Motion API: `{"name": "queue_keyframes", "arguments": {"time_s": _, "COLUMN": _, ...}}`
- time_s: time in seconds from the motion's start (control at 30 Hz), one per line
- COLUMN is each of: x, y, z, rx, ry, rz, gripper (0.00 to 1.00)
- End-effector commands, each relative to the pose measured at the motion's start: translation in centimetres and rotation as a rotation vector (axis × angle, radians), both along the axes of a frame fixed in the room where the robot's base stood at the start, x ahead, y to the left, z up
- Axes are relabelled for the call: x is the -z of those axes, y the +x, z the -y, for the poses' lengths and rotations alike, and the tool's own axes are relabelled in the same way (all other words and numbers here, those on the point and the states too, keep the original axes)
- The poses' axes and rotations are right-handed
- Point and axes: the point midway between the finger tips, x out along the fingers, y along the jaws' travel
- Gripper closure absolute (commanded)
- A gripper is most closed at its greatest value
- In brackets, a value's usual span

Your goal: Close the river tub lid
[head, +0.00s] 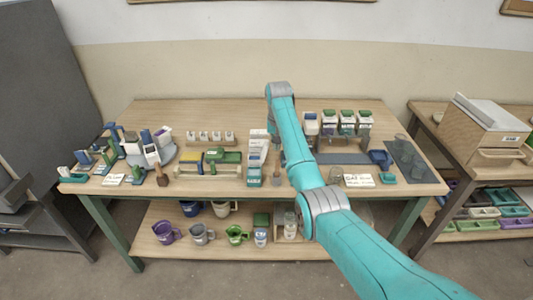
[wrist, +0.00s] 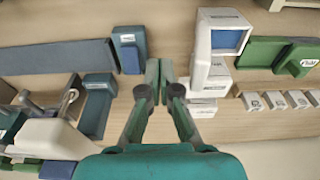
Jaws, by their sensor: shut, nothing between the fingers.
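No label reading "river" is legible, so I cannot tell which tub it names. Several small tubs with coloured tops (head: 347,118) stand in a row at the back right of the table in the head view. The leftmost one, a white and blue tub (head: 310,124), looks different from its green-topped neighbours; whether its lid is open is unclear. A white container with a blue face (wrist: 228,40) stands right of my gripper in the wrist view. My gripper (wrist: 166,68) is shut and empty, above the table beside the stacked white boxes (wrist: 204,90). In the head view my arm partly hides this area.
Green bins (wrist: 265,52) and small white labelled blocks (wrist: 275,100) lie right in the wrist view. A teal-blue box (wrist: 128,48) and grey mat (wrist: 55,57) lie left. Jugs (head: 200,234) stand on the lower shelf. The table's back left (head: 190,112) is clear.

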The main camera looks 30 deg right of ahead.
Motion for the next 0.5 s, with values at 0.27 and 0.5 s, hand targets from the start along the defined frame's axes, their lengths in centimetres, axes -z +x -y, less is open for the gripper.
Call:
{"name": "queue_keyframes", "arguments": {"time_s": 0.27, "x": 0.09, "y": -0.01, "z": 0.00, "rx": 0.000, "ry": 0.000, "rz": 0.000, "gripper": 1.00}}
{"name": "queue_keyframes", "arguments": {"time_s": 0.5, "x": 0.88, "y": -0.02, "z": -0.01, "rx": 0.000, "ry": 0.001, "rz": -0.001, "gripper": 1.00}}
